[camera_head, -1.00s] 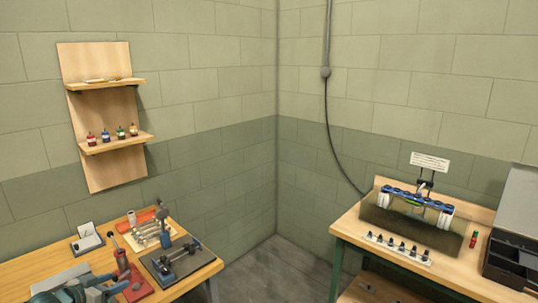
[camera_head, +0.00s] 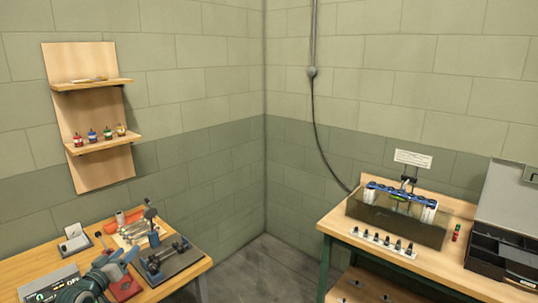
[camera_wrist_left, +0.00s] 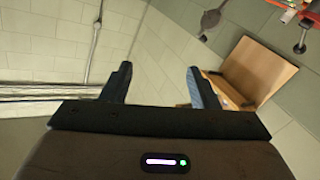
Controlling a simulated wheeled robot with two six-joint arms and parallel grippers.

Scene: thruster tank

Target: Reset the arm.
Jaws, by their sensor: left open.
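My left gripper (camera_head: 122,257) is at the lower left of the head view, in front of the wooden bench and its red-based tool. Its wrist view shows two dark fingers (camera_wrist_left: 157,84) spread apart with nothing between them. Beyond the fingers are tiled wall and a tilted wooden board. Whether the gripper touches anything on the bench cannot be told. My right gripper is in neither view.
The left bench (camera_head: 25,270) carries a dark fixture (camera_head: 168,260), a red-based tool (camera_head: 126,288) and a small card stand (camera_head: 75,240). A wall shelf (camera_head: 100,145) holds small bottles. The right bench (camera_head: 400,262) carries a glass tank (camera_head: 395,222) and a black organizer (camera_head: 495,255). Floor is free between.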

